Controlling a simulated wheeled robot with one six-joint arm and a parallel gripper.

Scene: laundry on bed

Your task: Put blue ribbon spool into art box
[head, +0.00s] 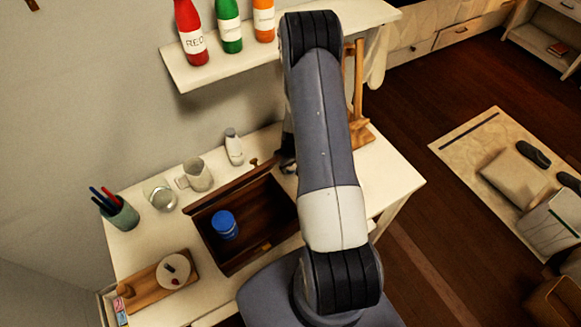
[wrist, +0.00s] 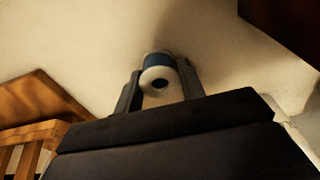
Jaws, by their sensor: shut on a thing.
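My gripper (wrist: 160,88) is shut on the blue ribbon spool (wrist: 156,61), which shows a white flange with a dark centre hole and a blue band between the two fingers. The white table top lies behind it; whether the spool touches the table I cannot tell. In the head view the spool is hidden behind my arm, and only a dark bit of my gripper (head: 287,163) shows. The open dark-brown wooden art box (head: 272,214) stands on the table left of my arm. A blue cylindrical object (head: 225,225) is inside it.
A mug (head: 196,175), a glass (head: 160,194), a white bottle (head: 234,147) and a pen cup (head: 119,213) stand behind and left of the box. A wooden board (head: 150,290) lies at left. A wooden stand (head: 358,132) is at the right; a bottle shelf (head: 215,66) hangs above.

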